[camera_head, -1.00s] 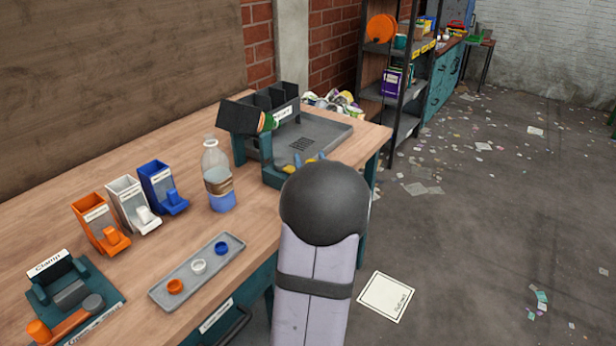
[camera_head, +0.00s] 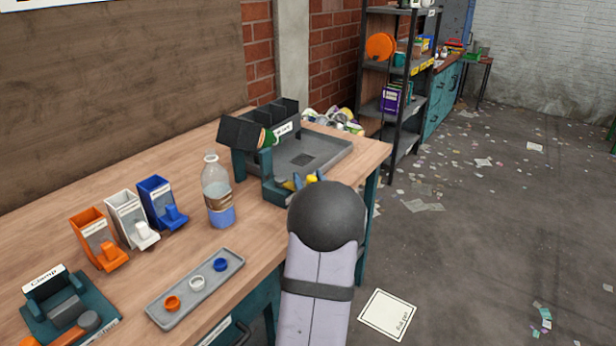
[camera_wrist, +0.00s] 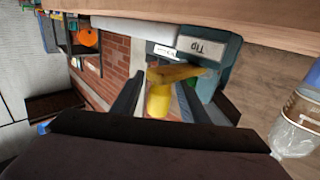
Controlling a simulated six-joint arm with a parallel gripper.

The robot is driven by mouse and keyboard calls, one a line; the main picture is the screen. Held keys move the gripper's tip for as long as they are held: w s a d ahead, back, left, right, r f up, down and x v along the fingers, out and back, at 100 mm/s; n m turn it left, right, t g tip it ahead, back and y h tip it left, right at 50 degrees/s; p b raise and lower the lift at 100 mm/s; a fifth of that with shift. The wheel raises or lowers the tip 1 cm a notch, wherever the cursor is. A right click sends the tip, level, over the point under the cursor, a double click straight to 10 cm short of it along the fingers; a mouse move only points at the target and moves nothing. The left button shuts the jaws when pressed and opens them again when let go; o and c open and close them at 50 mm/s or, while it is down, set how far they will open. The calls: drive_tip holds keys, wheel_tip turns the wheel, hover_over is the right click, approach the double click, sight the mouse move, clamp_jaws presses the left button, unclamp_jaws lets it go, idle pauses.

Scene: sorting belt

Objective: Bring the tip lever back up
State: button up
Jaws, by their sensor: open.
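The tip station (camera_head: 276,190) is a teal stand near the far end of the bench, with a tilted black box (camera_head: 242,132) on it. In the wrist view its teal base (camera_wrist: 222,55) carries a "Tip" label. The yellow tip lever (camera_wrist: 158,100) shows there as a bar with a thick rounded grip. My gripper (camera_wrist: 162,82) is open, one dark finger on each side of the lever's grip; I cannot tell if either touches it. In the head view my dark round wrist hides most of the gripper and lever.
A clear bottle with blue liquid (camera_head: 218,192) stands close left of the station. A grey tray (camera_head: 325,140) with dark bins lies behind it. Orange, white and blue dispensers (camera_head: 156,200), a tray of caps (camera_head: 195,292) and a clamp station (camera_head: 65,310) are nearer.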

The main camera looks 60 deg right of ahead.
drive_tip(key=shift+w+d, duration=0.45)
drive_tip(key=shift+c, duration=0.6)
clamp_jaws()
drive_tip(key=shift+a, duration=0.1)
